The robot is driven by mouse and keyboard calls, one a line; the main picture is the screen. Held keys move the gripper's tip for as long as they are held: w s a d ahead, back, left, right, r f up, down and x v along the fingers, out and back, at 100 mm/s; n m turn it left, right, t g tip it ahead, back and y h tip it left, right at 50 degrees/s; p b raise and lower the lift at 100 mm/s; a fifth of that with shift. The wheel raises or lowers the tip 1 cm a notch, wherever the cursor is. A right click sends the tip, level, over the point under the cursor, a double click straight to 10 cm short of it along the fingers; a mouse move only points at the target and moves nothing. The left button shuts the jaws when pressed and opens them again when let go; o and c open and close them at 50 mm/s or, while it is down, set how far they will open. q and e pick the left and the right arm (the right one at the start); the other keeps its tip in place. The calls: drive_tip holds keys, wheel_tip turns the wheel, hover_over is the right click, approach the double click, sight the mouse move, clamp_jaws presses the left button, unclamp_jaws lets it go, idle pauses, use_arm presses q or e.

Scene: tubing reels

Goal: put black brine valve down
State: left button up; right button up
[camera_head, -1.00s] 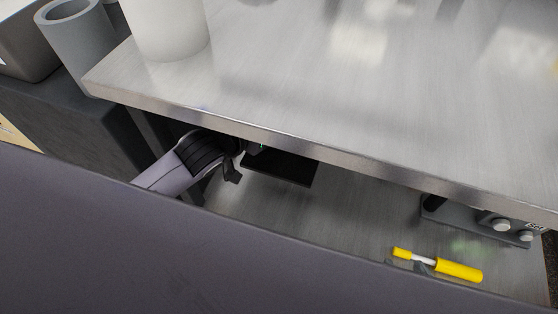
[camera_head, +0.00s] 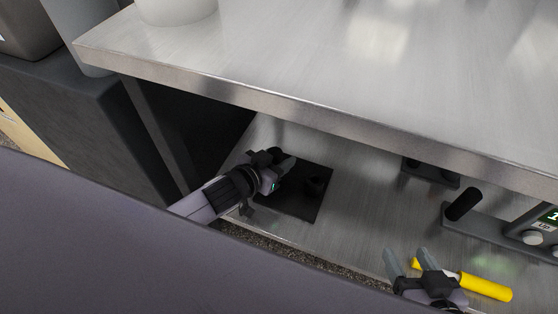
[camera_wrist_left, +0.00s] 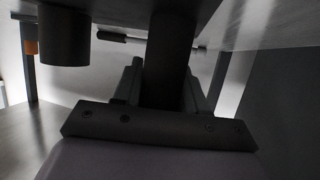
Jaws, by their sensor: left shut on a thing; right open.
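My left gripper (camera_head: 287,163) reaches under the steel tabletop, over a black mat (camera_head: 291,208) on the lower shelf. It is shut on a dark cylindrical piece (camera_wrist_left: 170,58), which I take to be the black brine valve; in the head view it is small, dark and partly hidden by the fingers. I cannot tell whether it touches the mat. My right gripper (camera_head: 406,258) is open and empty near a yellow-handled tool (camera_head: 485,287).
The steel tabletop edge (camera_head: 290,118) overhangs the shelf (camera_head: 358,215). A grey device with knobs and a green display (camera_head: 500,230) stands at the right. Another dark fixture (camera_head: 430,173) sits behind it. Bare shelf lies between mat and device.

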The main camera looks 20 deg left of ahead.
use_arm(q)
drive_tip(key=shift+r, duration=0.2)
drive_tip(key=shift+f, duration=0.15)
drive_tip(key=o, duration=1.2)
drive_tip(key=shift+f, duration=0.1)
